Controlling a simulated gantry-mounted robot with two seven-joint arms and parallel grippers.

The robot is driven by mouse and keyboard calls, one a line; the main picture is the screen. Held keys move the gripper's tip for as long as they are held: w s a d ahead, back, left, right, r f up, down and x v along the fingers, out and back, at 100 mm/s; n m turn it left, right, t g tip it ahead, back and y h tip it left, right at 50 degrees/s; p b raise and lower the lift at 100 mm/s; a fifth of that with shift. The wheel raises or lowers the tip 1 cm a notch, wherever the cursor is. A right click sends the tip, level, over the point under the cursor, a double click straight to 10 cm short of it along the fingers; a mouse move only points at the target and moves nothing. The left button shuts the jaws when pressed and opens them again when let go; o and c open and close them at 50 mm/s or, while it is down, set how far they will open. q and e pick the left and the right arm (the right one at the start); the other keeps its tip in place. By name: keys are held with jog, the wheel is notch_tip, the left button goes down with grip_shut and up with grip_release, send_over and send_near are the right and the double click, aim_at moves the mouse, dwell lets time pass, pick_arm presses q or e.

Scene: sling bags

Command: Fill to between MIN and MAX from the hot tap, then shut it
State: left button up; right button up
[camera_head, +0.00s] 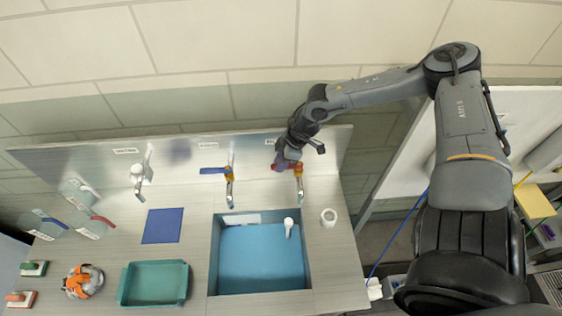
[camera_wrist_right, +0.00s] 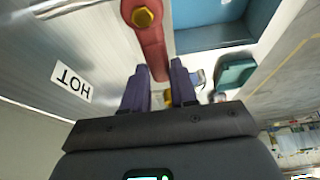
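The hot tap (camera_head: 299,188) stands at the right of the back panel, above the sink. Its red lever (camera_wrist_right: 150,42) shows large in the right wrist view, beside a "HOT" label (camera_wrist_right: 72,82). My right gripper (camera_wrist_right: 158,82) is at the lever's end, with one purple finger on either side of it; I cannot tell whether they press on it. In the head view it (camera_head: 287,160) partly covers the lever. No water stream is visible. The sink (camera_head: 214,262) has a blue interior. Clear jugs, one with a red handle (camera_head: 103,221), stand at the far left. My left gripper is out of view.
A tap with a blue lever (camera_head: 212,171) stands left of the hot tap. A blue mat (camera_head: 162,226), a teal tray (camera_head: 124,290) and an orange-and-white object (camera_head: 84,281) lie left of the sink. A small white cup (camera_head: 328,218) stands right of it.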

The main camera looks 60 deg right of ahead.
grip_shut()
jog(key=shift+s+a+f+n+y+b, duration=0.15)
jog(key=shift+a+n+y+b, duration=0.2)
jog(key=shift+n+b, duration=0.55)
jog(key=shift+s+a+n+g+y+b, duration=0.25)
jog(key=shift+s+a+n+g+b, duration=0.2)
jog(key=shift+n+b, duration=0.4)
jog(key=o, duration=0.5)
grip_release()
jog(key=shift+d, duration=0.1)
jog(key=shift+r, duration=0.2)
